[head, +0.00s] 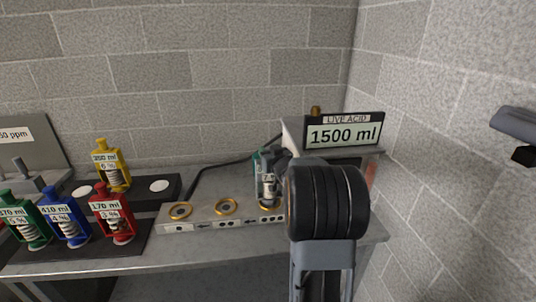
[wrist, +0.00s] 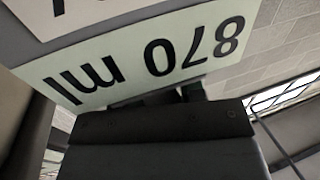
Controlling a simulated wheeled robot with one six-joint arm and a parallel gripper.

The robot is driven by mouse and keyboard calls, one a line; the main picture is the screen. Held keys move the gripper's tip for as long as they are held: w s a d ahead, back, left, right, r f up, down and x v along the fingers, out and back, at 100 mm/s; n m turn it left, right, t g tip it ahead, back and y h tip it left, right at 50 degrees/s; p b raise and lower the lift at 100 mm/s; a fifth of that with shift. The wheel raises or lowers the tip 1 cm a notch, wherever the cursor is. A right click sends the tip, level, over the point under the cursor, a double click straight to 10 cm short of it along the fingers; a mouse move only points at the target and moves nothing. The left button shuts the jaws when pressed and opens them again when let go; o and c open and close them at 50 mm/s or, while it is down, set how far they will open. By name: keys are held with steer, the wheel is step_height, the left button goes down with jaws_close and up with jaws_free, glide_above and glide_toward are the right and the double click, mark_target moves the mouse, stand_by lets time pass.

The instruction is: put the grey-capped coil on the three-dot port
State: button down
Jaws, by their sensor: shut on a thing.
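My gripper (head: 272,165) is at the right-hand end of the port block and is shut on a coil unit (head: 269,188). This unit stands upright over the rightmost gold-ringed port (head: 264,206). Its top is hidden by the dark jaws, so I cannot tell the cap's colour, nor whether it is seated or just above. A teal edge (head: 257,163) shows at its left. The dots below that port are partly hidden by my wrist; several dark dots show there. In the wrist view, my dark gripper (wrist: 165,128) lies below a pale label (wrist: 140,60) reading 870 ml, upside down.
The left port (head: 180,211) and middle port (head: 225,206) are empty. Green (head: 27,222), blue (head: 65,220), red (head: 114,217) and yellow (head: 112,168) labelled units stand on dark racks at left. A LIVE ACID display (head: 344,133) reads 1500 ml behind my wrist.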

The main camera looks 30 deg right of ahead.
steer(key=shift+f, duration=0.35)
steer(key=c, duration=0.7)
jaws_free()
steer(key=shift+f, duration=0.1)
